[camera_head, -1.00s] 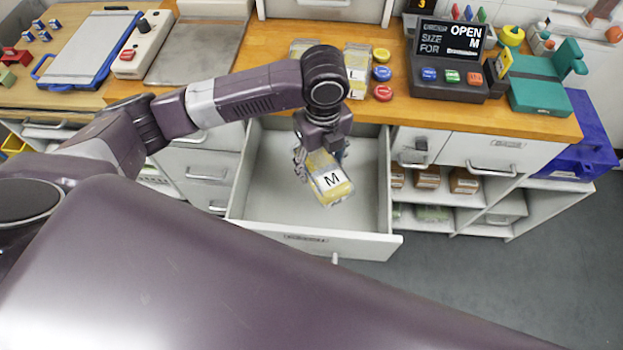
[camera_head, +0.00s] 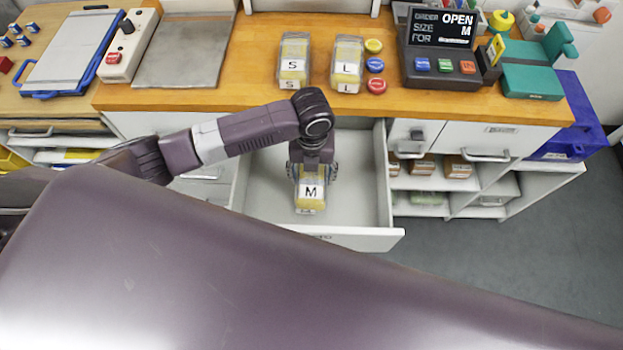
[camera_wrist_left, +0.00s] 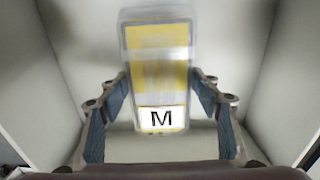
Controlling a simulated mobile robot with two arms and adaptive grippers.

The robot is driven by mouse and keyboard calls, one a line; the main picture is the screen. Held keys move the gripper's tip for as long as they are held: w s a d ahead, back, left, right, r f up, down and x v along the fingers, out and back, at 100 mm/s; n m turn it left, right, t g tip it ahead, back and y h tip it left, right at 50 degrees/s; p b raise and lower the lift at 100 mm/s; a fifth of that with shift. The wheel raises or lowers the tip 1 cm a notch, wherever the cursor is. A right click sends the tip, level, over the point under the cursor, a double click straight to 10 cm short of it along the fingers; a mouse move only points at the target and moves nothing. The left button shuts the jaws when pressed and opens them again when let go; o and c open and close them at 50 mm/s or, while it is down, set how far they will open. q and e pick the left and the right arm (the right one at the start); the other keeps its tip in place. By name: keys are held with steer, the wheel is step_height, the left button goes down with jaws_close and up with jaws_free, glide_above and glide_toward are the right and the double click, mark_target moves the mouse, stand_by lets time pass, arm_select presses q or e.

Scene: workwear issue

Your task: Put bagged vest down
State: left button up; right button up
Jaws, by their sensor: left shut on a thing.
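The bagged vest (camera_head: 310,192) is a clear bag with yellow and grey cloth and a white label reading M. My left gripper (camera_head: 312,172) is shut on it and holds it inside the open drawer (camera_head: 262,185). In the left wrist view the bagged vest (camera_wrist_left: 158,75) stands between the two finger pads of the left gripper (camera_wrist_left: 158,112), label towards the palm. Drawer walls rise on both sides of it. I cannot tell whether its bottom touches the drawer floor. My right gripper is not in view.
Bagged vests marked S (camera_head: 293,62) and L (camera_head: 346,64) stand on the wooden counter (camera_head: 240,100) behind the drawer. Coloured round buttons (camera_head: 375,66) and a display (camera_head: 440,45) reading OPEN, size M, are to their right. The drawer is otherwise empty.

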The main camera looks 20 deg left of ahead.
mark_target(312, 176)
arm_select(q)
steer(key=shift+f, duration=1.75)
steer(key=o, duration=1.2)
steer(key=shift+f, duration=0.1)
steer(key=shift+o, duration=0.2)
steer(key=shift+r, duration=0.25)
step_height(312, 176, up, 12)
steer(key=shift+f+b, duration=0.1)
steer(key=shift+b, duration=0.2)
